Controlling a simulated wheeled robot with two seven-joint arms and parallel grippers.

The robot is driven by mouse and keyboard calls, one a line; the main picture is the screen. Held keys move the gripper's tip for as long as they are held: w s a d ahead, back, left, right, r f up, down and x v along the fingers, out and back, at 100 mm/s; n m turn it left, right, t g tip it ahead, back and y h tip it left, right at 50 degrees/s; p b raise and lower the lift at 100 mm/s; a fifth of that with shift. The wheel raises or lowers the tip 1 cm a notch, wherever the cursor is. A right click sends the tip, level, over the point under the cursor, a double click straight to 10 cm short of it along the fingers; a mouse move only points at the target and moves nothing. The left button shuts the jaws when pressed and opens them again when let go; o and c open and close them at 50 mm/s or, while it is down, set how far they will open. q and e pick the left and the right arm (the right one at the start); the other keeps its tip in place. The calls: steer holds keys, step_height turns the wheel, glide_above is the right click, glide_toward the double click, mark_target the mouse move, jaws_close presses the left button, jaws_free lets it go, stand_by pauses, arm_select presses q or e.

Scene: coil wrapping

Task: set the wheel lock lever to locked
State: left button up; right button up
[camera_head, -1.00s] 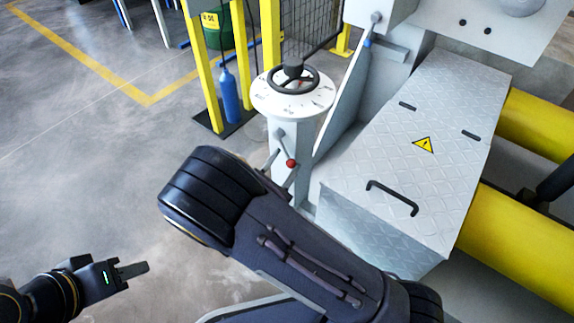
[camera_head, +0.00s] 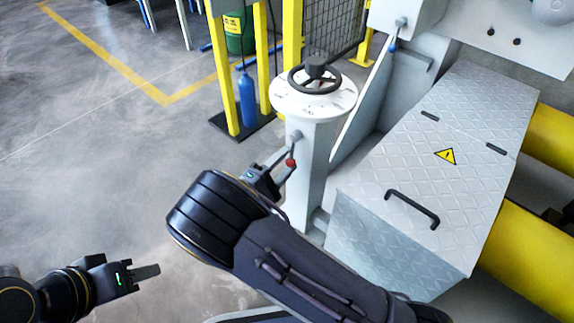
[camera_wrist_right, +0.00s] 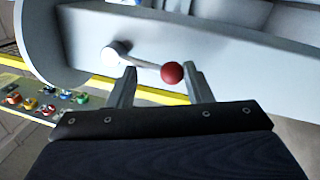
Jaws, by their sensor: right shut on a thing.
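The wheel lock lever is a short rod with a red knob (camera_head: 290,162) on the front of the white pedestal (camera_head: 308,180). In the head view it hangs down from its pivot, tilted slightly left. In the right wrist view the red knob (camera_wrist_right: 172,73) and rod lie between my fingertips, with the pale pivot (camera_wrist_right: 112,53) to the left. My right gripper (camera_head: 279,168) is shut on the lever near the knob; its fingers also show in the wrist view (camera_wrist_right: 162,82). My left gripper (camera_head: 146,273) is away at the lower left, seen side-on, with nothing visible in it.
A dark handwheel (camera_head: 314,79) sits on top of the pedestal. A grey tread-plate cover (camera_head: 440,165) with a black handle stands to the right, beside yellow rollers (camera_head: 525,250). A blue cylinder (camera_head: 247,102) and yellow posts stand behind. Floor at the left is clear.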

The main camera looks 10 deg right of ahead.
steer(key=shift+w+r+m, duration=0.3)
steer(key=shift+m, duration=0.2)
steer(key=o, duration=1.4)
steer(key=shift+o, duration=0.2)
steer(key=shift+f, duration=0.15)
steer(key=shift+s, duration=0.1)
steer(key=p+v, duration=0.2)
steer(key=v, duration=0.5)
steer(key=shift+s+a, duration=0.2)
steer(key=shift+a, duration=0.1)
